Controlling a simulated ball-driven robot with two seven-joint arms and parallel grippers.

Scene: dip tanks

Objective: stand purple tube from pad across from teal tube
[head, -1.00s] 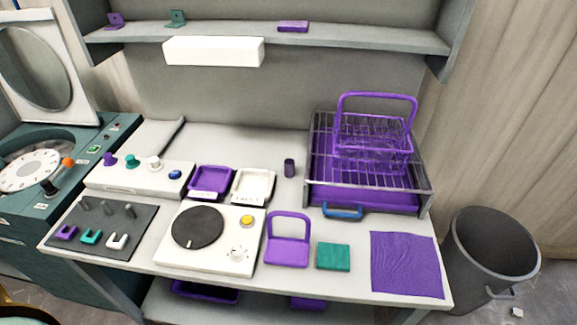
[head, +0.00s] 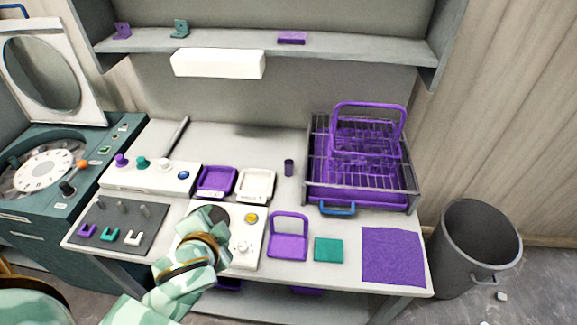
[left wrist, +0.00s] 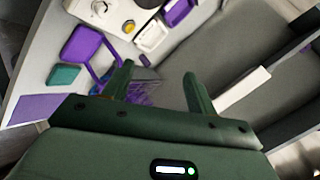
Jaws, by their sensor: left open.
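A small dark purple tube (head: 289,167) stands upright on the bench between the white tray and the wire rack; it seems to show in the left wrist view (left wrist: 145,60) just past the fingers. No teal tube can be made out for certain. A flat teal square pad (head: 328,250) and a purple cloth-like mat (head: 392,256) lie at the bench front. My left gripper (left wrist: 160,82) is open and empty, above the bench. In the head view my left arm covers part of the white turntable box. My right gripper is not in view.
A purple basket (head: 368,130) stands on a wire rack over a purple tray. A purple tray (head: 217,196) and a white tray (head: 243,195) sit mid-bench. A round-rotor machine (head: 45,170) is at left, a grey bin (head: 480,205) at right. A shelf (head: 230,44) overhangs the back.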

